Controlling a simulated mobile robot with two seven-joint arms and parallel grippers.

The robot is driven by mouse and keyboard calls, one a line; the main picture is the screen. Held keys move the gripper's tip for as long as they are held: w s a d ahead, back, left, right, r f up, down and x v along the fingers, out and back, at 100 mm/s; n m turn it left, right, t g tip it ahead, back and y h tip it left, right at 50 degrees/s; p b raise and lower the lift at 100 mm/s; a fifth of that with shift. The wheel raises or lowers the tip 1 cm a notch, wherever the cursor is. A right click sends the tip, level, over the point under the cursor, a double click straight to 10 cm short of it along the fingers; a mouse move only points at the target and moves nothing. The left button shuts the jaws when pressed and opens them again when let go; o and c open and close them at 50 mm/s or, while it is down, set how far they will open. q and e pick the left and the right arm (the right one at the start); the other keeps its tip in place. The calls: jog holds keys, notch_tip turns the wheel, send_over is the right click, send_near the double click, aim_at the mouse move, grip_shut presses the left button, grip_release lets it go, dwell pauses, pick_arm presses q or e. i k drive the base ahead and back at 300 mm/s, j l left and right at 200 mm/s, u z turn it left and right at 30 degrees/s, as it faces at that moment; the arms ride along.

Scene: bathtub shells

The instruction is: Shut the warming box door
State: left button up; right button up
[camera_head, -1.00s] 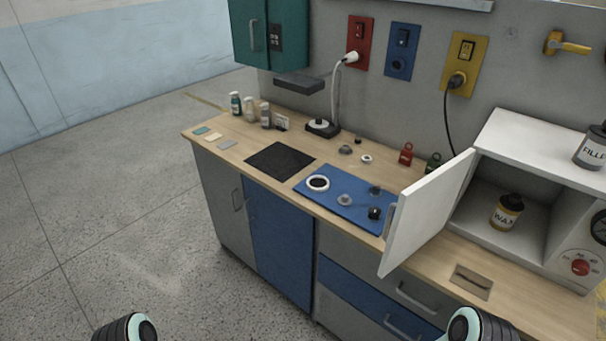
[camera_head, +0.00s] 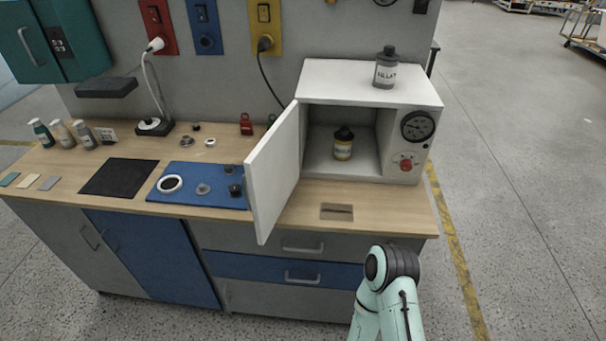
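The white warming box (camera_head: 360,84) stands at the right end of the wooden counter. Its door (camera_head: 275,176) is wide open, swung out to the left and toward me past the counter's front edge. Inside the box stands a dark-capped bottle with a yellow label (camera_head: 343,144). A gauge (camera_head: 418,125) and a red knob (camera_head: 406,164) are on the box's front right. One of my arms shows at the lower right, below and in front of the box, apart from the door. Neither gripper can be seen.
A grey filler bottle (camera_head: 386,68) stands on top of the box. A blue mat (camera_head: 200,186) with small parts lies left of the door, beside a black mat (camera_head: 119,177). The floor right of the counter is clear.

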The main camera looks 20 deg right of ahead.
aim_at(271, 175)
jog(key=z, duration=1.7)
jog(key=j+z, duration=0.25)
jog(key=j, duration=0.75)
jog(key=k+j, duration=0.1)
jog(key=j, duration=0.9)
jog(key=k, duration=0.45)
jog(key=i+j, duration=0.1)
jog(key=i, duration=0.4)
